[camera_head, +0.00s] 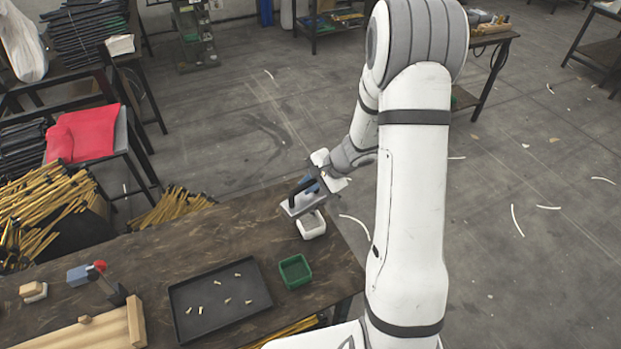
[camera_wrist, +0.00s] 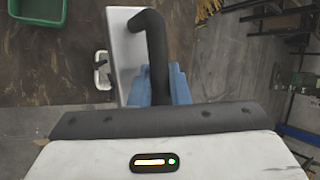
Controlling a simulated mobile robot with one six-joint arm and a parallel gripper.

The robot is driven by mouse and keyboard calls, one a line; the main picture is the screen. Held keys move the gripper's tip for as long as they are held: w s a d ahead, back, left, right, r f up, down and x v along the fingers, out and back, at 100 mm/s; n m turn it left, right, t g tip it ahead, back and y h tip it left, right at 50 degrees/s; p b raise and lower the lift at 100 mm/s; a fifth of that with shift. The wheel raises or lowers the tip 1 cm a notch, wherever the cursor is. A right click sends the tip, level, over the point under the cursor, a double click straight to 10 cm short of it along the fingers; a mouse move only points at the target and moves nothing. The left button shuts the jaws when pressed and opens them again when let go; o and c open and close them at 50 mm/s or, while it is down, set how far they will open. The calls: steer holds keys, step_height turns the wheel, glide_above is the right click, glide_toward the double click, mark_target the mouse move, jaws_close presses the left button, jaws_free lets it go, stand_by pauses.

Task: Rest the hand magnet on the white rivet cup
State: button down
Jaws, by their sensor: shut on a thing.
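The hand magnet (camera_head: 303,204) is a pale grey plate with a black bar handle. My gripper (camera_head: 312,186) has blue fingers shut on that handle; the wrist view shows the handle (camera_wrist: 156,40) between the fingers (camera_wrist: 160,88) and the plate (camera_wrist: 124,50) beyond. The white rivet cup (camera_head: 312,228) stands near the bench's far right corner. The magnet is at the cup's upper left in the head view and overlaps its rim. In the wrist view the cup (camera_wrist: 103,72) is partly hidden by the plate. I cannot tell whether they touch.
A green bin (camera_head: 295,271) stands in front of the cup. A black tray (camera_head: 188,327) with several small rivets lies left of it. A red-knobbed press (camera_head: 98,268) and wooden pieces (camera_head: 85,335) are at the left. The bench (camera_head: 225,235) behind the tray is bare.

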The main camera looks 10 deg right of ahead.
steer(key=shift+d, duration=0.1)
steer(key=shift+b, duration=0.35)
steer(key=shift+f, duration=0.15)
step_height(320, 180, down, 8)
steer(key=b, duration=0.9)
steer(key=shift+f+b, duration=0.1)
steer(key=shift+b, duration=0.25)
steer(key=c, duration=1.3)
jaws_free()
steer(key=shift+s, duration=0.1)
steer(key=shift+o, duration=0.3)
